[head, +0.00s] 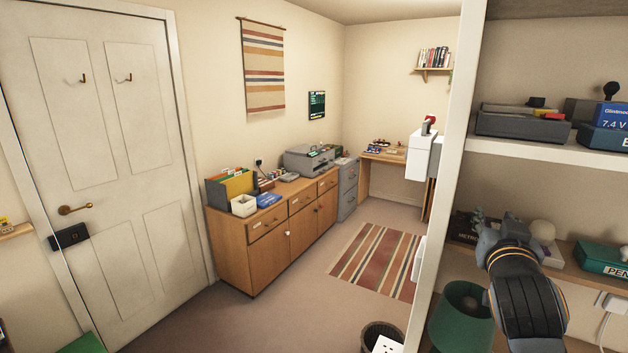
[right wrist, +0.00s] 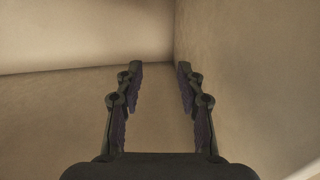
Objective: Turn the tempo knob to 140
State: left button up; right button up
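A dark box with pale lettering that starts "METRO" (head: 462,226) stands on the lower shelf at the right in the head view. My right gripper (head: 494,219) is in front of this shelf, just right of the lettering, and covers part of the box. No tempo knob or scale can be made out in either view. In the right wrist view the two fingers (right wrist: 160,85) are wide apart with nothing between them. They face plain beige surfaces meeting at a corner. My left gripper is not in view.
A pale ball (head: 542,232) is close to the right of my gripper. A green box (head: 604,259) lies further right on the shelf. A green lampshade (head: 462,315) is below. The white upright (head: 452,160) bounds the shelves at left; the upper shelf (head: 545,150) is overhead.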

notch_tip(320, 180, down, 16)
jog(key=s+a+n+g+y, duration=0.2)
jog(key=a+n+g+y, duration=0.1)
jog(key=g, duration=0.1)
jog(key=s+a+f+n+g+y, duration=0.2)
jog(key=s+a+f+g, duration=0.15)
jog(key=s+f, duration=0.75)
jog(key=s+a+f+n+g+y, duration=0.1)
jog(key=s+a+f+g+y, duration=0.3)
jog(key=s+f, duration=0.75)
jog(key=d+f+g+h+b, duration=0.25)
jog(key=f+b, duration=0.25)
jog(key=f, duration=2.7)
pick_arm(q)
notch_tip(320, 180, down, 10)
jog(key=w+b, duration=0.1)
jog(key=b, duration=0.4)
pick_arm(e)
jog(key=s+d+f+g, duration=0.1)
jog(key=s+d+f, duration=0.1)
jog(key=s+f, duration=1.8)
notch_tip(320, 180, down, 4)
jog(key=shift+r, duration=0.25)
